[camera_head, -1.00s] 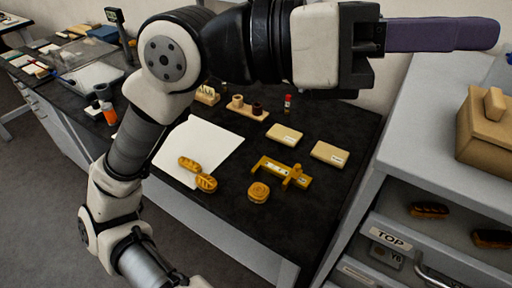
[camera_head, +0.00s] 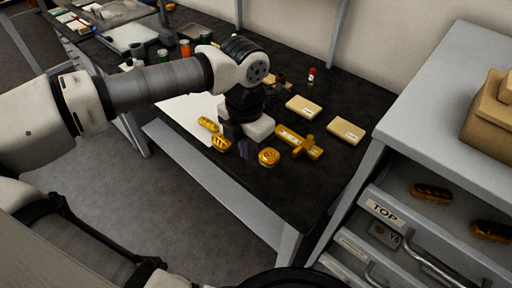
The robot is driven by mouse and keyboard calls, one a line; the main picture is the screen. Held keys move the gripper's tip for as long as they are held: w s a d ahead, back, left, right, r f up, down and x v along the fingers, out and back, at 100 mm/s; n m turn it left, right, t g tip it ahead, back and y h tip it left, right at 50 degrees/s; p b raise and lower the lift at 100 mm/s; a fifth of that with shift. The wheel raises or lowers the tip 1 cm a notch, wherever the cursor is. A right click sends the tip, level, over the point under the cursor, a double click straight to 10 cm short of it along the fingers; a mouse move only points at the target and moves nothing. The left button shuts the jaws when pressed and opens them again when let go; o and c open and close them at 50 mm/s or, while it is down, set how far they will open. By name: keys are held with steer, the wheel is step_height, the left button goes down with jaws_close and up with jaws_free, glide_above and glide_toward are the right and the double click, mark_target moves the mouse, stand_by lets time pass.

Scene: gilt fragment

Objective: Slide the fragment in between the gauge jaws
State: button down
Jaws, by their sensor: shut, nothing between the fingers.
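The gauge (camera_head: 312,150), a gold caliper-like bar with a crosspiece, lies on the dark bench. Three small gold pieces lie nearby: a long one (camera_head: 208,125), a ridged oval one (camera_head: 221,143) and a round spiral one (camera_head: 269,157). I cannot tell which of them is the fragment. None is seen between the gauge jaws. My gripper (camera_head: 245,151) points down between the oval piece and the round piece, its purple fingers low near the bench. It is shut and empty. My wrist hides part of the bench and may cover the gauge's left end.
A white sheet (camera_head: 186,112) lies left of my wrist. Two tan blocks (camera_head: 302,107) (camera_head: 346,130) lie behind the gauge, with a small red-capped vial (camera_head: 311,76) farther back. A grey drawer cabinet (camera_head: 432,140) stands at right. The bench's front right is clear.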

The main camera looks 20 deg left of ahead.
mark_target(266, 157)
step_height(266, 157, down, 7)
steer(key=shift+d+f+p, duration=0.15)
steer(key=shift+p, duration=0.55)
steer(key=w, duration=0.1)
steer(key=w+d+p, duration=0.1)
steer(key=shift+w+f+p, duration=0.2)
steer(key=shift+w+p, duration=0.1)
steer(key=shift+w, duration=0.05)
steer(key=shift+w+d+f, duration=0.1)
steer(key=shift+w+d, duration=0.1)
steer(key=shift+w, duration=0.35)
steer(key=shift+w+d+f+b, duration=0.15)
steer(key=shift+w+f+b, duration=0.1)
steer(key=shift+w+b, duration=0.35)
steer(key=shift+w+d+b, duration=0.2)
steer(key=shift+w+b, duration=0.25)
steer(key=shift+b, duration=0.15)
steer(key=shift+r, duration=0.25)
